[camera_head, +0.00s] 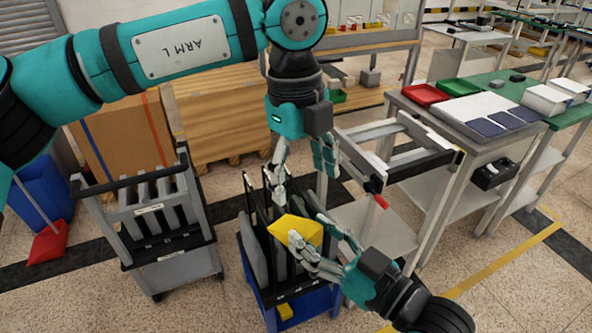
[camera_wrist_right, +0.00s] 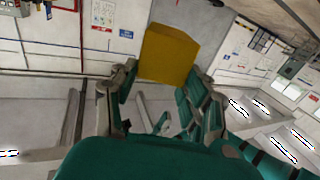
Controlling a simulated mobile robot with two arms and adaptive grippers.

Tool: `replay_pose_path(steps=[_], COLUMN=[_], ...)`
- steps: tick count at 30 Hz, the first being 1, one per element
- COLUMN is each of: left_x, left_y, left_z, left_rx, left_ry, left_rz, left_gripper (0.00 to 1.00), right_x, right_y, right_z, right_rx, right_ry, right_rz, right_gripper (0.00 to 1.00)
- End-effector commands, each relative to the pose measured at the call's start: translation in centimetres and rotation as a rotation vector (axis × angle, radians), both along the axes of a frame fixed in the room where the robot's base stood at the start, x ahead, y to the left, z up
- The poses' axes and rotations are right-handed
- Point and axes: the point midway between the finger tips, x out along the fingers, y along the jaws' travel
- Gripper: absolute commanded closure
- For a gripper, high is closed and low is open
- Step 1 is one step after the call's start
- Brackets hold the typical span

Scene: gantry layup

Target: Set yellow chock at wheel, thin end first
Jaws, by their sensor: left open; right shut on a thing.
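The yellow chock (camera_head: 291,227) is between the fingers of my right gripper (camera_head: 310,234), above the blue cart (camera_head: 312,306). It also shows in the right wrist view as a yellow block (camera_wrist_right: 168,53) at the fingertips. I cannot tell which way its thin end points. My left gripper (camera_head: 304,176) is open and empty, pointing down just above and behind the chock. A small yellow piece (camera_head: 285,311) shows low on the blue cart; I cannot tell whether it is another chock. The blue cart's wheels are hidden.
A grey cart (camera_head: 172,262) with upright panels stands left of the blue cart, with a caster (camera_head: 157,297) on the floor. A workbench (camera_head: 440,165) with a red tray (camera_head: 425,95) stands to the right. Dark panels (camera_head: 258,245) rise from the blue cart close to my grippers.

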Motion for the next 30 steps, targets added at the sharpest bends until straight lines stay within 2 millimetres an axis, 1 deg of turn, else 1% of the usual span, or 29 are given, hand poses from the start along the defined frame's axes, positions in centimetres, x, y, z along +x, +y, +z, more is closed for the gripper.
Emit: replay_pose_path(steps=[1, 4, 8, 11, 18, 21, 25, 30], left_x=[0.0, 0.0, 0.0, -0.1, 0.0, -0.1, 0.0, 0.0], left_y=[0.5, 1.1, 1.2, 1.2, 1.1, 1.1, 1.0, 1.0], left_z=[0.2, 0.1, -1.1, -2.8, -7.5, -9.1, -10.6, -11.6], left_rx=[0.036, 0.074, 0.081, 0.08, 0.078, 0.077, 0.076, 0.076], left_ry=[-0.026, -0.049, -0.052, -0.049, -0.048, -0.048, -0.05, -0.05], left_rz=[0.013, 0.035, 0.04, 0.038, 0.038, 0.036, 0.037, 0.037], left_gripper=[0.25, 0.25, 0.25, 0.25, 0.25, 0.25, 0.25, 0.25], right_x=[0.0, 0.0, 0.0, 0.0, 0.0, 0.0, 0.0, 0.0], right_y=[0.0, 0.0, 0.0, 0.0, 0.0, 0.0, 0.0, 0.0], right_z=[0.0, 0.0, 0.0, 0.0, 0.1, 0.1, 0.1, 0.1], right_rx=[0.001, 0.001, 0.001, 0.001, 0.001, 0.001, 0.001, 0.001], right_ry=[-0.001, -0.001, -0.002, -0.002, -0.002, -0.002, -0.002, -0.002], right_rz=[0.0, 0.0, 0.0, 0.0, 0.0, 0.0, 0.0, 0.0], right_gripper=[0.9, 0.9, 0.9, 0.9, 0.9, 0.9, 0.9, 0.9])
